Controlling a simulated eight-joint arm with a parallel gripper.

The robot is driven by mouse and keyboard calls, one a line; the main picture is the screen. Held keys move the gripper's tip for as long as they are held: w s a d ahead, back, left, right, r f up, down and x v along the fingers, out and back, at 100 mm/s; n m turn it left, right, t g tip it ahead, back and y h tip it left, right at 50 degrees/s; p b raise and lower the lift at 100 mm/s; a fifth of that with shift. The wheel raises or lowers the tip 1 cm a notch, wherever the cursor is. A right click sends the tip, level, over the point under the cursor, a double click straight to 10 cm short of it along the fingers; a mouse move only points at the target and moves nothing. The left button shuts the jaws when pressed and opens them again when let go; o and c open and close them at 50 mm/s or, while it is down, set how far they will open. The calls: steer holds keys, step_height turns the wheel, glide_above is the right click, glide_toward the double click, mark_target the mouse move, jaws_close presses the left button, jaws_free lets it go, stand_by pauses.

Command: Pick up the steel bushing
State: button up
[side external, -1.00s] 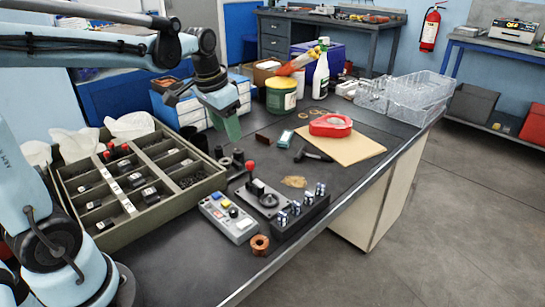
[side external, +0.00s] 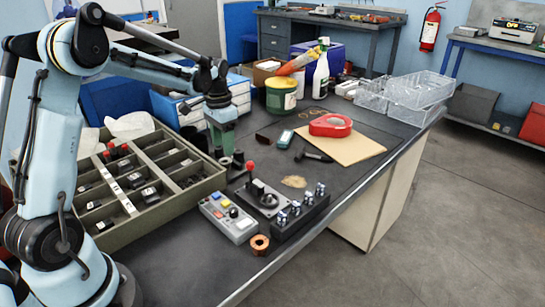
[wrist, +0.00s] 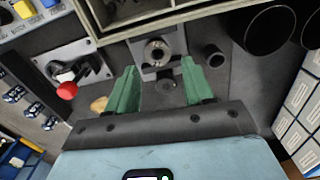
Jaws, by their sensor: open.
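A grey ring with a dark hole, which looks like the steel bushing (wrist: 157,50), sits in a small grey holder in the wrist view. It appears small and dark in the side view (side external: 238,157). My gripper (wrist: 159,72) is open, with its two green fingers spread on either side of the view below the ring and nothing between them. In the side view my gripper (side external: 222,143) points down above the bench, just behind the bushing. A short dark tube (wrist: 213,56) stands to the right of the ring. I cannot tell the exact height of the fingertips.
A compartment tray (side external: 150,222) stands to the left. A joystick with a red knob (side external: 250,166), a button box (side external: 229,219) and a black block with several knobs (side external: 300,214) stand to the right. A copper ring (side external: 260,244) lies near the front edge. Black cups (wrist: 270,28) stand close by.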

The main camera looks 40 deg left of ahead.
mark_target(226, 159)
steer(key=shift+d+f, duration=0.15)
steer(key=shift+f, duration=2.95)
steer(key=c, duration=0.9)
